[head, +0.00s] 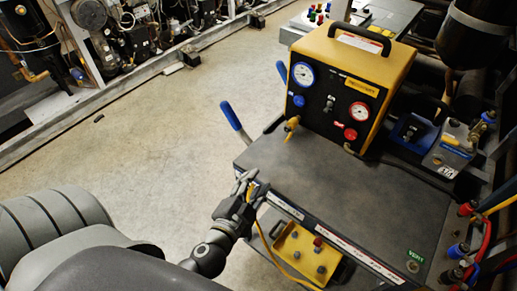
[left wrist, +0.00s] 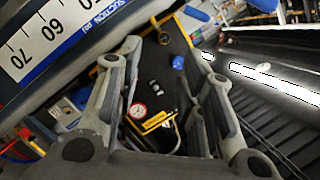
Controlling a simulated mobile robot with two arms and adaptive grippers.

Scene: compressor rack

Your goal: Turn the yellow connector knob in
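A yellow box with a dark front panel (head: 342,95) stands upright on the grey cart, with a blue and a red gauge. A yellow connector knob (head: 291,123) sticks out at its lower left side. My left gripper (head: 250,184) is at the cart's front left edge, well apart from that knob. In the left wrist view its two fingers (left wrist: 163,55) are spread, with the panel and a gauge (left wrist: 137,111) seen between them. A bit of yellow hose (head: 258,230) rises to the gripper; whether it touches the fingers I cannot tell. My right gripper is not in view.
The cart's grey top (head: 340,190) is clear in front of the box. A blue handle (head: 232,118) sticks out left of the cart. A blue-grey device (head: 449,147) stands at the right. Coloured hose ends (head: 463,250) line the right edge. The floor at left is mostly clear.

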